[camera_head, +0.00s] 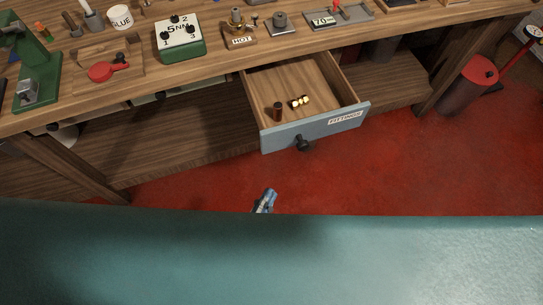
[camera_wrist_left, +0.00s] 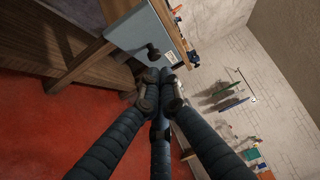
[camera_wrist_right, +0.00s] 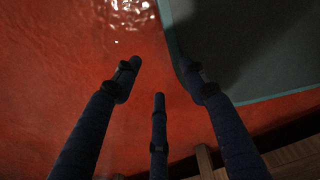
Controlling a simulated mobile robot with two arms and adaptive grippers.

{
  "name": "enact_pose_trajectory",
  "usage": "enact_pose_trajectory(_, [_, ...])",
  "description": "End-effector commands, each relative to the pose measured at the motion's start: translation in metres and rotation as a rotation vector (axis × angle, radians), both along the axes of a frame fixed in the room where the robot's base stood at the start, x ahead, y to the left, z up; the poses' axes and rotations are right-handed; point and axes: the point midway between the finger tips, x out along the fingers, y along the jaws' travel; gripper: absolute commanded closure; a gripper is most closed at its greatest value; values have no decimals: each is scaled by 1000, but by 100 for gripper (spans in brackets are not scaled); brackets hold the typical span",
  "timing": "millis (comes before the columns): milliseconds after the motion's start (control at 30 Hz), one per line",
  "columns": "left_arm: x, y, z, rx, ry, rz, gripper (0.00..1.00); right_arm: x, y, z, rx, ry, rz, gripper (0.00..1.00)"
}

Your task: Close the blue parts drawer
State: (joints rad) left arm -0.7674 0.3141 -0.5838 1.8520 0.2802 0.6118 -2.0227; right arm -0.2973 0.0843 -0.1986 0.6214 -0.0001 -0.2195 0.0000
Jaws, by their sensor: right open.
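The blue-fronted parts drawer (camera_head: 285,136) is pulled open from under the bench. Its front carries a FITTINGS label and a black knob (camera_head: 303,143). Inside lie a brown cylinder and small brass fittings. My left gripper (camera_head: 265,200) shows only its tip, below and in front of the drawer. In the left wrist view, my left gripper (camera_wrist_left: 160,76) has its fingertips together with nothing seen between them. The drawer front (camera_wrist_left: 146,28) and knob (camera_wrist_left: 153,50) are just beyond them, apparently not touching. My right gripper (camera_wrist_right: 160,82) is open and empty above the red floor, out of the head view.
The red floor (camera_head: 400,170) before the drawer is clear.

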Motion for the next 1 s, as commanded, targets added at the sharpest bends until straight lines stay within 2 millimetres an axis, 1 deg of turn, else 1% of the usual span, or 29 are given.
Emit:
enact_pose_trajectory(33, [-4, 3, -7, 4, 28, 13, 100, -1, 1, -1, 1, 1, 0, 57])
enact_pose_trajectory(100, [-4, 4, -12, 9, 44, 20, 100, -1, 1, -1, 1, 1, 0, 57])
enact_pose_trajectory(233, [9, -1, -10, 7, 44, 21, 100, -2, 4, 1, 5, 2, -2, 57])
enact_pose_trajectory(433, [46, -19, -9, 5, 40, 20, 100, -5, 12, 6, 13, 6, -2, 57])
enact_pose_trajectory(600, [79, -34, -9, 6, 40, 20, 100, -5, 11, 9, 12, 7, -1, 57])
enact_pose_trajectory(667, [89, -39, -9, 6, 40, 19, 100, -5, 10, 10, 11, 6, -1, 57])
enact_pose_trajectory(700, [95, -35, -10, 9, 41, 18, 100, -5, 9, 11, 10, 7, 0, 57])
enact_pose_trajectory(800, [108, -29, -10, 11, 41, 18, 100, -5, 6, 12, 7, 7, 1, 57])
enact_pose_trajectory(1000, [121, -24, -11, 7, 44, 18, 100, -5, 2, 13, 3, 7, 1, 57])
